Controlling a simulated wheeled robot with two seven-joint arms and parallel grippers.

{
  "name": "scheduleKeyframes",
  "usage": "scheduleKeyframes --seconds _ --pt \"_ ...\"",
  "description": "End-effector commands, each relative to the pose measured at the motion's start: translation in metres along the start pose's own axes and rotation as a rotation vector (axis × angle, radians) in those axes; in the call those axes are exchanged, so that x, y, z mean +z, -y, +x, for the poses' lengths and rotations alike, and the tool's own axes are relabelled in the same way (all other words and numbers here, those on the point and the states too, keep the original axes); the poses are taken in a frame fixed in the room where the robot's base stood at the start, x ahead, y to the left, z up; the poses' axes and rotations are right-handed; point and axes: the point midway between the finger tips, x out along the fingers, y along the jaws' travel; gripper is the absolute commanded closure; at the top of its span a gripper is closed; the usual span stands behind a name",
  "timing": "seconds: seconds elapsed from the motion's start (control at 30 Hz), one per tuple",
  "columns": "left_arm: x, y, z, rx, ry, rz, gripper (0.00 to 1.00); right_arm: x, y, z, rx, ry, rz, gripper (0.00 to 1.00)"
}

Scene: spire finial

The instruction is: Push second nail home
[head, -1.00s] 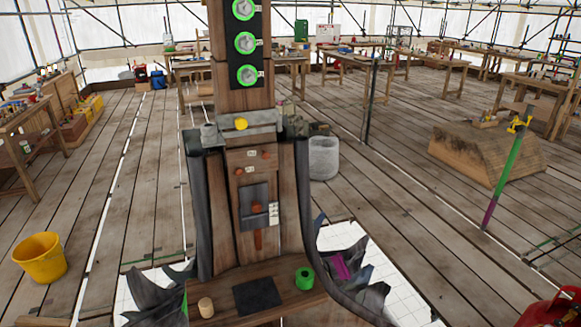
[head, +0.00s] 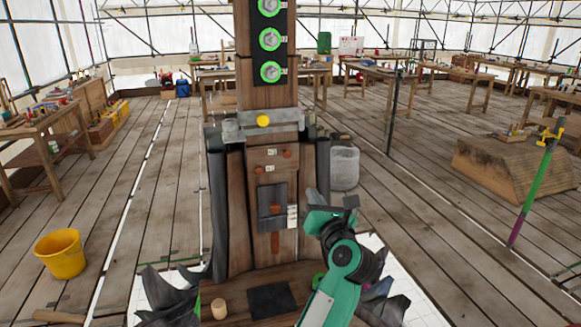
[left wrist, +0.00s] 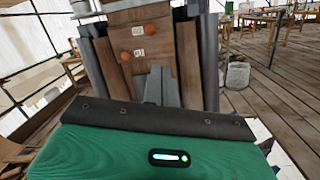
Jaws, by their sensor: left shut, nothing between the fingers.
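Two round orange nail heads show on the upper wooden panel of the post, beside small white labels. The right one (head: 287,153) sits higher than the left one (head: 270,170). Both also show in the left wrist view, the left (left wrist: 126,56) and the right (left wrist: 163,48). My left gripper (head: 314,194) is shut and empty, in front of the post and lower right of the nails. In the left wrist view its grey fingers (left wrist: 160,72) point at the panel below the nails. My right gripper is out of view.
A grey plate (head: 266,196) is on the panel below the nails. A stone collar (head: 235,131) with a yellow knob (head: 263,121) is above. A ledge with a dark mat (head: 271,300) and wooden cylinder (head: 219,309) is below. Dark curved sheets flank the post.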

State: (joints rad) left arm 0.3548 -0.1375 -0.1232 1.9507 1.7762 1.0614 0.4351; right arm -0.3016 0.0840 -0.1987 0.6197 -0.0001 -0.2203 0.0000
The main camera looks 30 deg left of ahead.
Motion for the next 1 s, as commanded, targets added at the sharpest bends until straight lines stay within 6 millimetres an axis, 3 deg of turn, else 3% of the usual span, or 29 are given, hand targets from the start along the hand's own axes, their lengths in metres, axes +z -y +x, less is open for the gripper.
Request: scheduleKeyframes --seconds 0.1,0.23,0.7,0.87,1.0 --pt "0.018 -0.021 -0.003 -0.024 -0.063 -0.19 1.0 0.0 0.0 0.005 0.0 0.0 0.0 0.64" --pt "0.029 -0.033 -0.006 -0.049 -0.105 -0.305 1.0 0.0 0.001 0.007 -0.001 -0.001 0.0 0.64" --pt "0.033 -0.037 -0.007 -0.062 -0.122 -0.346 1.0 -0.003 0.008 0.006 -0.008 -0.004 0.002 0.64" --pt "0.033 -0.036 0.007 -0.06 -0.121 -0.343 1.0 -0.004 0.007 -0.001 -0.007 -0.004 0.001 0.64" --pt "0.033 -0.035 0.033 -0.058 -0.119 -0.341 1.0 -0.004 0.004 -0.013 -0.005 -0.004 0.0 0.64"
